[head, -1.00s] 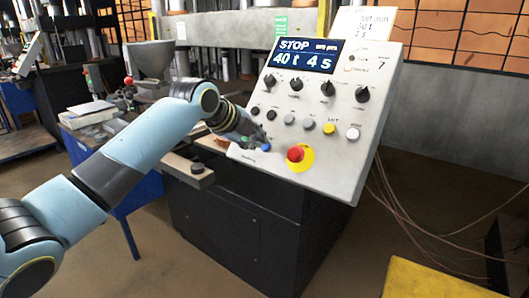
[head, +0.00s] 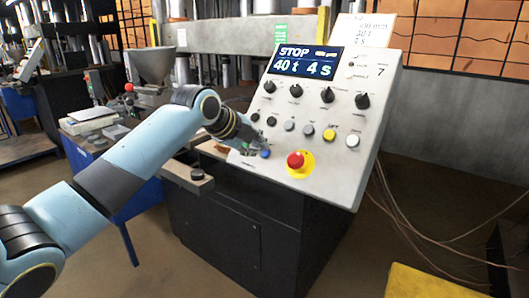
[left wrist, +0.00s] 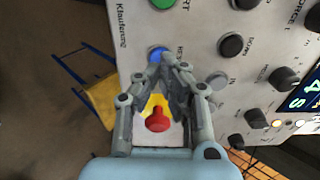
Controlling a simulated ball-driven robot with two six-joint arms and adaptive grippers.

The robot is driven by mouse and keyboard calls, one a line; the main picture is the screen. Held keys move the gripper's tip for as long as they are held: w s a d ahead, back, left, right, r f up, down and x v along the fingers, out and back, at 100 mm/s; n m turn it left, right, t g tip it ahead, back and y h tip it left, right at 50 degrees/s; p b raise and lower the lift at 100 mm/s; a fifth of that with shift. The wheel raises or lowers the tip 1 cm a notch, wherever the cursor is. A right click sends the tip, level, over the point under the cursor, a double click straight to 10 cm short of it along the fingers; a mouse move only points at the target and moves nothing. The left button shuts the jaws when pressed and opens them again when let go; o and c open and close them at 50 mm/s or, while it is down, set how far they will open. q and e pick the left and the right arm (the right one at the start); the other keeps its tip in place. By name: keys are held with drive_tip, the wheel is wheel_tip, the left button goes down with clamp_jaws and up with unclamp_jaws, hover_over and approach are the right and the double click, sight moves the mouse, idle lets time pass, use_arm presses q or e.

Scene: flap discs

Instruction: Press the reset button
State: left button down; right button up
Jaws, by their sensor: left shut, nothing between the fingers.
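The slanted grey control panel (head: 340,140) has a blue button (head: 265,153) at its lower left. The blue button also shows in the left wrist view (left wrist: 157,54), with small lettering beside it that I cannot fully read. My left gripper (head: 259,144) is at the panel's lower left, close to the blue button. In the left wrist view its shut fingertips (left wrist: 170,62) are just beside the blue button. I cannot tell whether they touch it. The fingers hold nothing. My right gripper is not in view.
A red mushroom button (head: 296,160) on a yellow plate sits right of the blue one. A green button (left wrist: 162,4) is on its other side. Knobs and other buttons lie above. The display (head: 306,61) reads STOP, 40 t, 4 s. A ledge (head: 187,177) juts out below my arm.

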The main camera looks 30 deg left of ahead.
use_arm(q)
drive_tip(key=shift+b+x, duration=0.8)
drive_tip(key=shift+x, duration=0.3)
idle(0.6)
drive_tip(key=shift+f, duration=0.1)
idle(0.4)
drive_tip(key=p+v, duration=0.7)
drive_tip(key=v, duration=0.1)
drive_tip(key=shift+p, duration=0.35)
idle(0.6)
